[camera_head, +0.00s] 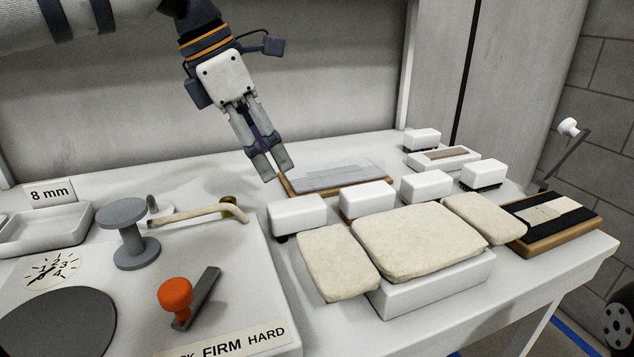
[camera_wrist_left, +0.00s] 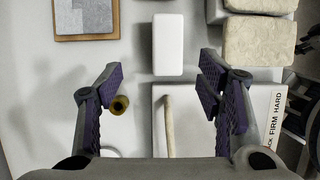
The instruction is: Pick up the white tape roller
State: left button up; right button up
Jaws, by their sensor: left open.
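My left gripper (camera_head: 273,172) hangs above the back of the white bench, fingers pointing down. In the left wrist view the gripper (camera_wrist_left: 164,92) is open, its purple-padded fingers wide apart and empty. Several similar white blocks with dark undersides stand on the bench; I cannot tell which is the white tape roller. The nearest white block (camera_head: 297,213) is below and right of the gripper. A white block (camera_wrist_left: 168,45) also shows in the left wrist view, ahead of the gap between the fingers and apart from them.
Beige pads (camera_head: 415,242) lie on and beside a white stand right of the gripper. A wooden board with a grey sheet (camera_head: 338,177) lies behind the blocks. A brass-ended handle (camera_head: 197,213), a grey spool (camera_head: 130,236) and an orange knob (camera_head: 175,295) are at left.

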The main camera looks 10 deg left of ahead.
aim_at(293, 204)
pick_arm(q)
jog(key=shift+w+d+f, duration=0.1)
jog(key=shift+w+f, duration=0.05)
jog(key=shift+w, duration=0.05)
jog(key=x, duration=0.3)
jog(key=s+x, duration=0.1)
jog(key=x, duration=0.7)
jog(key=shift+s+d+f, duration=0.2)
jog(key=shift+d, duration=0.05)
jog(key=shift+r, duration=0.1)
jog(key=c, duration=1.3)
